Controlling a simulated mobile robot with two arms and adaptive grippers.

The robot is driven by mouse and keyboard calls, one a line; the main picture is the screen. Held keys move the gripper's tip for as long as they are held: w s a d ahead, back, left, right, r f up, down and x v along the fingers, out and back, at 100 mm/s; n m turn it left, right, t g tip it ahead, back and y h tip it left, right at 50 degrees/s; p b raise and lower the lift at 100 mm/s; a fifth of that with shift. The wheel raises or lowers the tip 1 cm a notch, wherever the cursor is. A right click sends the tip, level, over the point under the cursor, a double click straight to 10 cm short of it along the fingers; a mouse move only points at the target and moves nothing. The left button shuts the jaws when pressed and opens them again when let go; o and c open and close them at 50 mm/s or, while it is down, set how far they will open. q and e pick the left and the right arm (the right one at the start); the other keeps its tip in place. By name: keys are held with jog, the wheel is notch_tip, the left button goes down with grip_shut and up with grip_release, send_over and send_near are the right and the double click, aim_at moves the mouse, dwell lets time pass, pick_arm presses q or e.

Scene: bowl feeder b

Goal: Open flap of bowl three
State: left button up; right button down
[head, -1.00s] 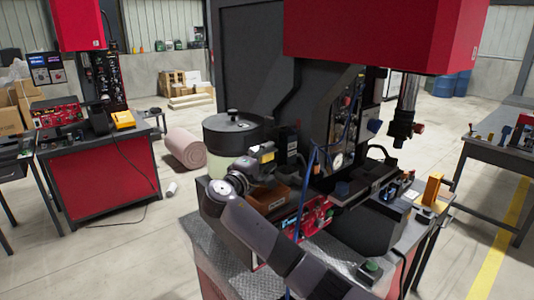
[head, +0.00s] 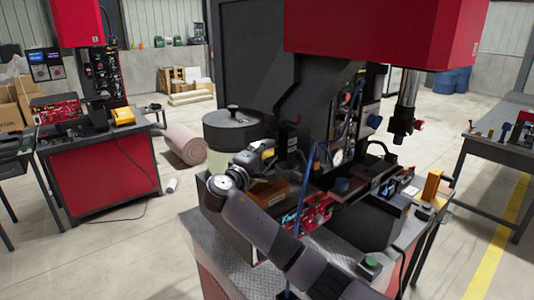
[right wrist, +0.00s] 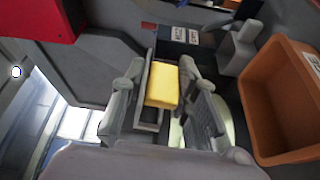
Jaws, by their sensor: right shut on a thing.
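A round bowl feeder with a black lid and pale lower wall (head: 232,128) stands at the left of the black machine in the head view. My right gripper (head: 264,154) is just in front of it, at its right side. In the right wrist view my right gripper (right wrist: 162,95) has its two fingers on either side of a yellow block-like piece (right wrist: 163,85) and is shut on it. The piece also shows small in the head view (head: 268,154). I cannot tell whether it belongs to a flap. My left gripper is not in view.
An orange-brown bin (right wrist: 285,100) is close at the right of the gripper in the wrist view. A red machine head (head: 385,32) hangs above. A blue cable (head: 304,185) runs down near my arm. A red workbench (head: 100,170) stands apart at the left.

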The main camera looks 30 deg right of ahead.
jog(key=shift+p, duration=0.55)
jog(key=n+p, duration=0.1)
jog(key=p, duration=0.1)
jog(key=r+n+g+y+p, duration=0.1)
jog(key=n+p, duration=0.1)
jog(key=shift+w+p, duration=0.1)
jog(key=shift+p, duration=0.2)
jog(key=shift+f+n, duration=0.15)
jog(key=shift+n, duration=0.15)
